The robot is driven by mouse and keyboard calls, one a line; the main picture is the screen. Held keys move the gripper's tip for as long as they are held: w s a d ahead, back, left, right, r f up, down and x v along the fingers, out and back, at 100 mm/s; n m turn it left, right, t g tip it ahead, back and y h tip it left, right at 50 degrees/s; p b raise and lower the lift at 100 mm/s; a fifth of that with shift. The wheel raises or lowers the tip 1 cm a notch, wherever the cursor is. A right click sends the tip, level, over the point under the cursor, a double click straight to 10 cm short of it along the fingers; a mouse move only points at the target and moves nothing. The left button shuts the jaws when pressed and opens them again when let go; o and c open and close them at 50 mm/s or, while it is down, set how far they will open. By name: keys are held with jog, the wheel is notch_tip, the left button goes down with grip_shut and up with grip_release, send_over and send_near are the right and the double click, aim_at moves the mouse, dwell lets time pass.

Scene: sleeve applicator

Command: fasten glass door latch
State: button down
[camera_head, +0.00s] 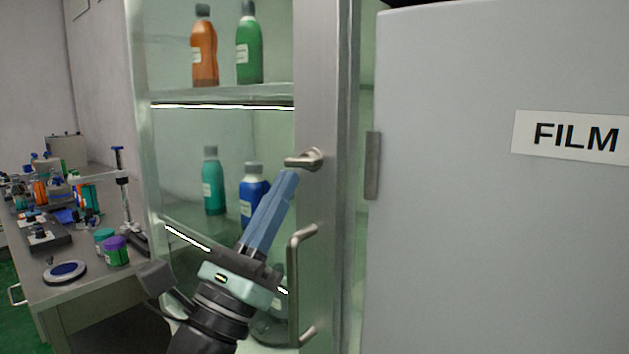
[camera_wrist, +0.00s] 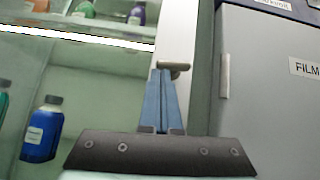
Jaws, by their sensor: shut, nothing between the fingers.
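The glass door's latch is a metal lever handle (camera_head: 304,160) on the metal door frame (camera_head: 318,60), lying about level with its free end to the left. It also shows in the wrist view (camera_wrist: 175,66), just beyond my fingertips. A D-shaped pull handle (camera_head: 296,285) is lower on the same frame. My gripper (camera_head: 290,176) has blue fingers pressed together and empty. Its tips are just below the latch lever; whether they touch it I cannot tell. The glass door (camera_head: 225,140) looks shut or nearly shut.
Bottles stand on shelves behind the glass, including an orange one (camera_head: 204,50) and a blue one (camera_head: 252,195). A grey cabinet labelled FILM (camera_head: 450,200) stands close on the right. A cluttered workbench (camera_head: 80,285) is at the left.

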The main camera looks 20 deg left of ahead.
jog(key=b+v, duration=0.2)
jog(key=v, duration=1.1)
jog(key=shift+b, duration=0.3)
